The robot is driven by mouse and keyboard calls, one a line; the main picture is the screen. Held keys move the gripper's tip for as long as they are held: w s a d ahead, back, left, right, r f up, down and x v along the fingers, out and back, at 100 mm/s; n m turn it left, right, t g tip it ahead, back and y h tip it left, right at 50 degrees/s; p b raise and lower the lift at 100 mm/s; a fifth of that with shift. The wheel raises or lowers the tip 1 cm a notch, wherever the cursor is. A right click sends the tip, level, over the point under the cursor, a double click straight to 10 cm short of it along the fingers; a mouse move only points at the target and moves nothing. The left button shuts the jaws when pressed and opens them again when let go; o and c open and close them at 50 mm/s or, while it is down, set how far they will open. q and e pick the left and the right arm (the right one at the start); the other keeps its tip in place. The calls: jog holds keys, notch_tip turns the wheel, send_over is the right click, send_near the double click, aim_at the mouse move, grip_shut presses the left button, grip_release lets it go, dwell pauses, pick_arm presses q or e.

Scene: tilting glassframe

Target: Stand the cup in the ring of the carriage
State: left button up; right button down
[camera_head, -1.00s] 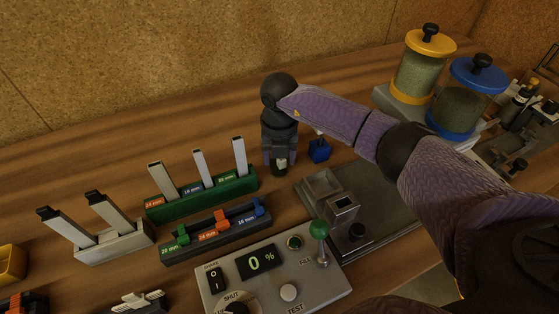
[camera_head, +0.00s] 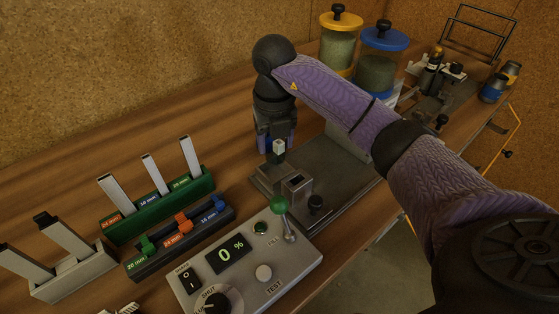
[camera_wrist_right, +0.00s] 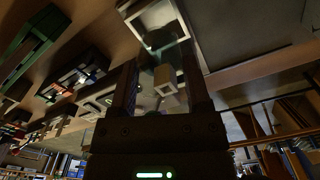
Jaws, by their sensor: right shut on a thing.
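My right gripper (camera_head: 278,156) points down, shut on a small pale, glassy piece that I take to be the cup (camera_head: 279,146); its lower part looks dark green. In the right wrist view the cup (camera_wrist_right: 160,62) looks see-through between the fingers. The gripper is over the far left end of a grey metal plate (camera_head: 343,187). On the plate stands a grey square fitting with a dark opening (camera_head: 298,182), apparently part of the carriage, just right of and nearer than the cup. The gripper partly hides the square frame behind it, and I cannot tell whether they touch. My left gripper is not in view.
A control box (camera_head: 245,262) reading 0 % with a green-knobbed lever stands in front of the plate. Green (camera_head: 160,205) and dark (camera_head: 180,243) racks stand left. Yellow-lidded (camera_head: 339,45) and blue-lidded (camera_head: 380,60) jars stand behind. The wood at the back left is clear.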

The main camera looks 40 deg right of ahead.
aim_at(275, 160)
notch_tip(275, 160, down, 6)
jog(key=shift+r+b, duration=0.1)
jog(key=shift+b, duration=0.6)
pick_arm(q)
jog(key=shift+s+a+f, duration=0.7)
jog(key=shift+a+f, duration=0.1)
pick_arm(e)
jog(key=shift+c, duration=2.3)
grip_release()
jog(key=shift+w, duration=0.1)
jog(key=o, duration=0.4)
pick_arm(q)
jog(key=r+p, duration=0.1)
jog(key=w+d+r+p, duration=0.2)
jog(key=p, duration=0.1)
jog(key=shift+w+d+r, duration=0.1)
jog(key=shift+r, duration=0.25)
pick_arm(e)
notch_tip(275, 160, up, 12)
jog(key=shift+r, duration=0.2)
